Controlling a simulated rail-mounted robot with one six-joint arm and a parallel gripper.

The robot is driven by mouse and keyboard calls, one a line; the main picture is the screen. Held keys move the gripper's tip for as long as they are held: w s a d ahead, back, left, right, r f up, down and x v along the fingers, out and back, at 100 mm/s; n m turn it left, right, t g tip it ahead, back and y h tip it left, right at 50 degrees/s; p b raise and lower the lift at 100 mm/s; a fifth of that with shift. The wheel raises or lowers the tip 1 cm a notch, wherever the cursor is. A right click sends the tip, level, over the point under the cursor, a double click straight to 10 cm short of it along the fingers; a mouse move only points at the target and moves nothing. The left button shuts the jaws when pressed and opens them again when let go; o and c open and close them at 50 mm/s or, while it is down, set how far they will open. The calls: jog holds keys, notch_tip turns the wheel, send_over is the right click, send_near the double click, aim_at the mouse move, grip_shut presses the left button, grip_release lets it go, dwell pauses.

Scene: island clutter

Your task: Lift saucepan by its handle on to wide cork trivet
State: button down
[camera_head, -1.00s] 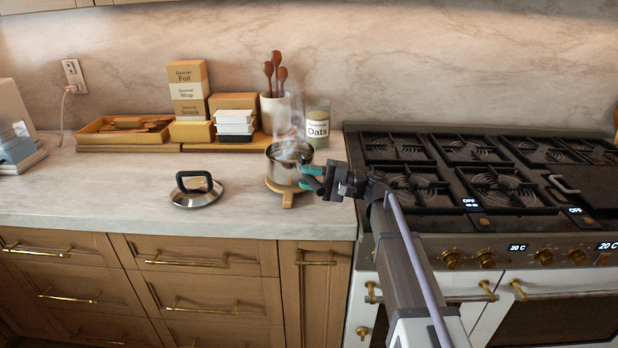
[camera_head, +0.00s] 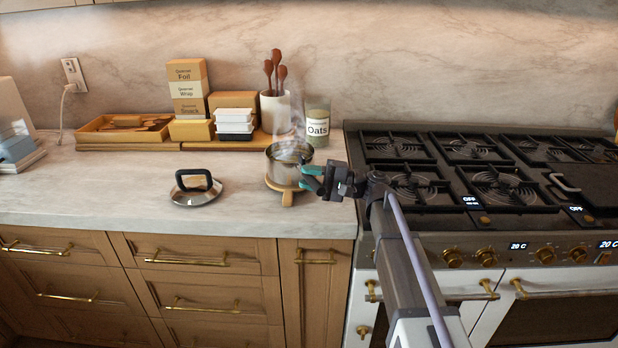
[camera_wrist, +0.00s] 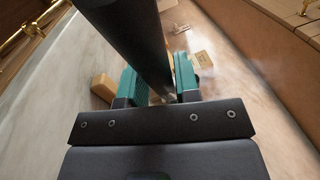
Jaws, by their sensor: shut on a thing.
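The pan body is hidden there.
A lid with a black handle (camera_head: 196,188) lies on the counter left of the pan. Behind stand an oats jar (camera_head: 317,129), a utensil crock (camera_head: 275,111), boxes (camera_head: 188,90) and a wooden tray (camera_head: 122,128). The stove (camera_head: 480,180) is at right.

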jog(key=shift+f+b, duration=0.35)
dwell(0.3)
jog(key=c, duration=0.8)
grip_release()
jog(key=d, duration=0.3)
jog(key=d+f+b, duration=0.1)
jog(key=d, duration=0.6)
jog(key=shift+s+d+f, duration=0.2)
jog(key=shift+d, duration=0.2)
